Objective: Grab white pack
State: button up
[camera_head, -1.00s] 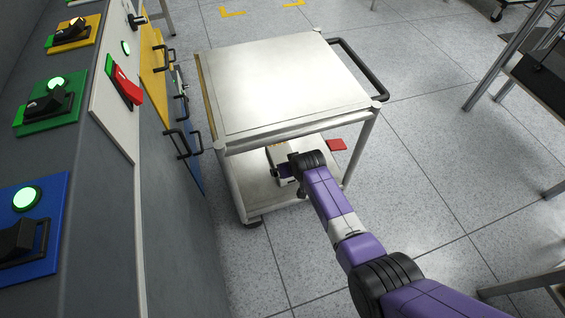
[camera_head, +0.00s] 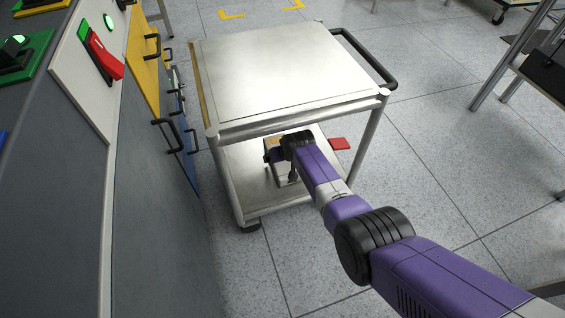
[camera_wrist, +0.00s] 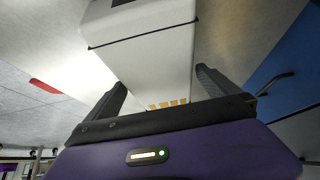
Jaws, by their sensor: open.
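The white pack (camera_wrist: 145,50) fills the upper middle of the wrist view, a pale box with a thin dark line across it and orange marks near its lower end. My gripper (camera_wrist: 161,80) is open, with one dark finger on each side of the pack's near end. I cannot tell whether either finger touches it. In the head view my gripper (camera_head: 271,155) is under the cart's top, over the lower shelf (camera_head: 246,180). There my wrist and the cart's top hide most of the pack.
The cart's metal top (camera_head: 280,65) lies above my wrist, and its front legs stand on either side. A flat red piece (camera_head: 340,143) lies at the cart's right. A grey cabinet with handles (camera_head: 165,130) stands close on the left.

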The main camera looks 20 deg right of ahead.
jog(key=shift+w+f, duration=0.1)
jog(key=shift+f, duration=0.05)
jog(key=c, duration=1.8)
jog(key=shift+w, duration=0.1)
jog(key=shift+c, duration=0.7)
notch_tip(320, 180, up, 2)
jog(key=shift+p, duration=0.8)
notch_tip(320, 180, up, 2)
jog(key=shift+r+p, duration=0.15)
jog(key=shift+p, duration=0.8)
jog(key=s+p, duration=0.9)
jog(key=s, duration=0.9)
jog(key=shift+f+p, duration=0.3)
